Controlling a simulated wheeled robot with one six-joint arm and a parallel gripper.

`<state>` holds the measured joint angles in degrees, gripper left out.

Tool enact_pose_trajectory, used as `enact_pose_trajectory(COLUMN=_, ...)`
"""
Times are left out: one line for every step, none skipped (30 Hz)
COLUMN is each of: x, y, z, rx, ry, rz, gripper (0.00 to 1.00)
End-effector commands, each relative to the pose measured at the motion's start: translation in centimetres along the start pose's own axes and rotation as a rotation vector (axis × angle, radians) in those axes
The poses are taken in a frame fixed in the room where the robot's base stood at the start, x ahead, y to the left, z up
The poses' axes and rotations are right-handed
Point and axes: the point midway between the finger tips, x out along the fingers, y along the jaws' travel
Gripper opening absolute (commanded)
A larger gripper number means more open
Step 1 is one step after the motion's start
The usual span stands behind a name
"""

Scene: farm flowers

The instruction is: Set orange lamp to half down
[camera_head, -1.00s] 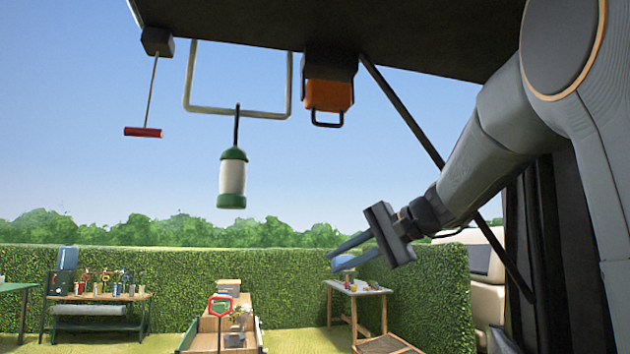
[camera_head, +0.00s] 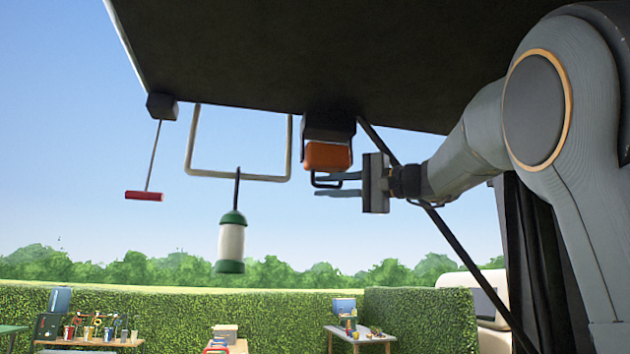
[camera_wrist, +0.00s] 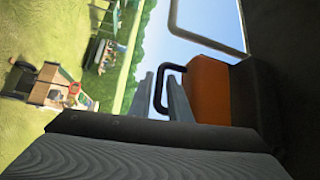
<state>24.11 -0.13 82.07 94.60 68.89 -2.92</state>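The orange lamp (camera_head: 328,157) hangs in a black bracket under the dark awning, with a black handle loop (camera_head: 326,182) at its lower side. In the wrist view the orange lamp (camera_wrist: 210,92) and its black handle (camera_wrist: 163,90) are close in front of my gripper. My gripper (camera_head: 336,185) comes from the right, with its two fingers pointing left at the height of the handle. The fingers are apart, one above the other in the head view. The handle shows near and between the fingertips in the wrist view; I cannot tell whether they touch.
A green-and-white lantern (camera_head: 231,243) hangs from a pale metal frame (camera_head: 240,178) left of the lamp. A red pull handle (camera_head: 144,196) hangs farther left. A dark diagonal strut (camera_head: 440,232) runs behind my arm. The awning (camera_head: 240,60) is close above.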

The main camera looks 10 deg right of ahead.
Motion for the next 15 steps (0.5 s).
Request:
enact_pose_trajectory(x=0.9, y=-0.2, z=0.1, rx=0.002, ry=-0.003, rz=0.001, gripper=0.17)
enact_pose_trajectory(x=1.4, y=-0.2, z=0.1, rx=0.002, ry=-0.003, rz=0.0, gripper=0.17)
enact_pose_trajectory(x=1.9, y=-0.2, z=0.1, rx=0.001, ry=-0.003, rz=0.0, gripper=0.17)
enact_pose_trajectory(x=2.2, y=-0.2, z=0.1, rx=0.0, ry=-0.002, rz=0.0, gripper=0.17)
enact_pose_trajectory(x=2.5, y=-0.2, z=0.0, rx=0.0, ry=-0.001, rz=0.0, gripper=0.17)
enact_pose_trajectory(x=2.9, y=-0.1, z=0.1, rx=0.0, ry=-0.002, rz=0.0, gripper=0.17)
enact_pose_trajectory(x=3.1, y=-0.1, z=0.0, rx=0.0, ry=-0.001, rz=0.001, gripper=0.17)
enact_pose_trajectory(x=3.3, y=-0.1, z=0.0, rx=0.0, ry=-0.001, rz=0.001, gripper=0.17)
enact_pose_trajectory(x=3.5, y=0.0, z=0.0, rx=0.0, ry=0.0, rz=0.001, gripper=0.17)
enact_pose_trajectory(x=3.6, y=0.0, z=0.0, rx=0.0, ry=0.001, rz=0.001, gripper=0.17)
enact_pose_trajectory(x=3.7, y=0.0, z=0.0, rx=0.0, ry=0.001, rz=0.001, gripper=0.17)
enact_pose_trajectory(x=3.8, y=0.0, z=0.0, rx=0.0, ry=0.001, rz=0.001, gripper=0.17)
enact_pose_trajectory(x=3.8, y=0.0, z=0.0, rx=0.0, ry=0.001, rz=0.001, gripper=0.17)
enact_pose_trajectory(x=3.8, y=0.0, z=0.0, rx=0.0, ry=0.001, rz=0.001, gripper=0.17)
enact_pose_trajectory(x=3.8, y=0.1, z=0.0, rx=0.0, ry=0.001, rz=0.001, gripper=0.17)
